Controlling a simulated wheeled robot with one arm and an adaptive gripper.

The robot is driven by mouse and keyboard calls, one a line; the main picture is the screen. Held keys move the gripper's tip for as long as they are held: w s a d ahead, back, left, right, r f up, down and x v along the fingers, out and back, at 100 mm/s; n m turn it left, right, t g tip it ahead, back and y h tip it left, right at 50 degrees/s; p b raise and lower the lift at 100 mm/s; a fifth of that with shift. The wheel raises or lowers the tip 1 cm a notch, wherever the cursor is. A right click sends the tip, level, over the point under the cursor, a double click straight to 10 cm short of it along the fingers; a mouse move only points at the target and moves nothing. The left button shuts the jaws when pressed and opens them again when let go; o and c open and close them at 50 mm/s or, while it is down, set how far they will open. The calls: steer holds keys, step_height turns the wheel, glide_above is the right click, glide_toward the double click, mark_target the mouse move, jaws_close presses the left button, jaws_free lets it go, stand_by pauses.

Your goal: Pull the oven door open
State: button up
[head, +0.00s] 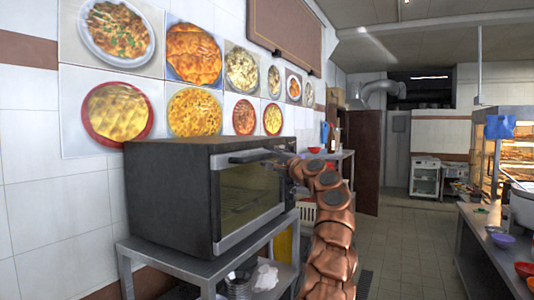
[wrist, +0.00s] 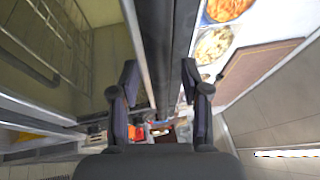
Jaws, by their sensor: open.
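The black oven (head: 165,185) stands on a metal table, its glass door (head: 250,195) facing right and looking shut. A dark bar handle (head: 252,156) runs along the door's top edge. My gripper (head: 284,162) is at the far end of the handle, its fingers small and partly hidden by my copper arm. In the wrist view, my gripper (wrist: 162,85) is open, one finger on each side of a dark bar-like part (wrist: 165,45), seemingly the handle and oven edge. I cannot tell whether they touch. The door's glass (wrist: 60,50) shows wire racks behind it.
The metal table (head: 210,268) holds bowls and a cloth on its lower shelf. Food pictures (head: 195,55) hang on the tiled wall behind. A counter with bowls (head: 490,240) stands at right. The floor aisle (head: 405,250) between is clear.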

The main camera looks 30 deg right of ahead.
steer(key=shift+w, duration=0.55)
steer(key=shift+c, duration=0.3)
steer(key=shift+a, duration=0.1)
jaws_close()
